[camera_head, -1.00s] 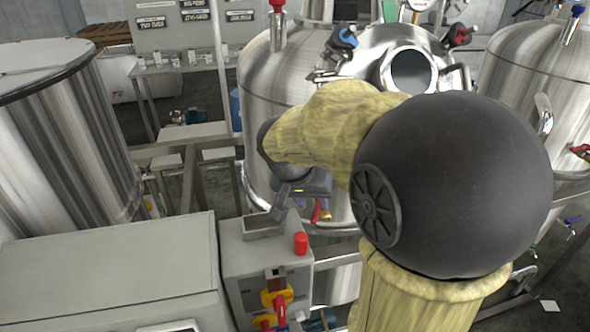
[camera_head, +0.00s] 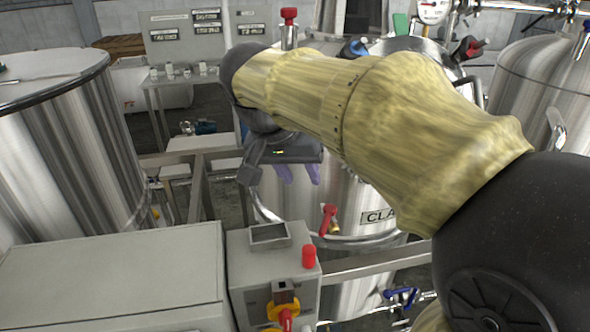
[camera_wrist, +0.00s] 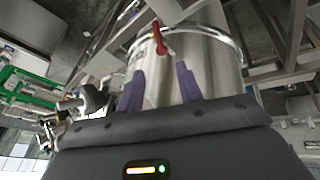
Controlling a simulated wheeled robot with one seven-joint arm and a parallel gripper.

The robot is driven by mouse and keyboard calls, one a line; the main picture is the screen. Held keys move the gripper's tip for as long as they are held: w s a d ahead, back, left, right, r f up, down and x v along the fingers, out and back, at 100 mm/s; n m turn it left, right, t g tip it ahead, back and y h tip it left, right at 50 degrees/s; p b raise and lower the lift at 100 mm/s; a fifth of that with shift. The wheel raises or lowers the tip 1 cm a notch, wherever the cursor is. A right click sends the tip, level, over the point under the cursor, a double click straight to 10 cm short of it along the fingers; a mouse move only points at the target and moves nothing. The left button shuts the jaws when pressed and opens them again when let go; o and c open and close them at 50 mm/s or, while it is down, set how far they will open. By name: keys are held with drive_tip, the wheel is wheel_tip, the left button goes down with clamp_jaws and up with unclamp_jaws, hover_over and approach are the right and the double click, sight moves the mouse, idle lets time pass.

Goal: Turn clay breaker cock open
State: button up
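The clay tank (camera_head: 345,190) is a steel vessel with a label beginning "CLA"; my arm hides the rest of the label. A cock with a red handle (camera_head: 327,218) and a brass-coloured body sits low on its front, left of the label. The handle looks roughly upright. My gripper (camera_head: 299,173) is above and left of the cock, with two purple fingers spread apart and nothing between them. In the wrist view the red handle (camera_wrist: 160,38) shows beyond the open fingers (camera_wrist: 162,82), against the tank wall, apart from them.
A grey control box (camera_head: 265,262) with a red button (camera_head: 309,256) and a red-and-yellow switch stands in front. Another steel tank (camera_head: 65,150) is at left, and one at right (camera_head: 530,90). Blue-handled valves (camera_head: 402,296) sit low at right. Metal frame bars run around the tank.

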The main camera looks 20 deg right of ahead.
drive_tip(key=shift+c, duration=0.3)
drive_tip(key=shift+w, duration=0.2)
drive_tip(key=c, duration=0.7)
drive_tip(key=shift+m+g, duration=0.6)
drive_tip(key=shift+w+d+f, duration=0.15)
drive_tip(key=shift+w+f, duration=0.2)
drive_tip(key=shift+w, duration=0.3)
drive_tip(key=shift+w+d+f, duration=0.15)
drive_tip(key=shift+w+f, duration=0.15)
drive_tip(key=shift+w, duration=0.3)
drive_tip(key=shift+w+d+f, duration=0.15)
drive_tip(key=shift+w+f, duration=0.2)
drive_tip(key=shift+w, duration=0.3)
clamp_jaws()
drive_tip(key=p, duration=0.2)
approach(325, 223)
drive_tip(key=x, duration=0.6)
drive_tip(key=shift+w+f, duration=0.35)
drive_tip(key=shift+w, duration=0.1)
drive_tip(key=shift+w+a, duration=0.1)
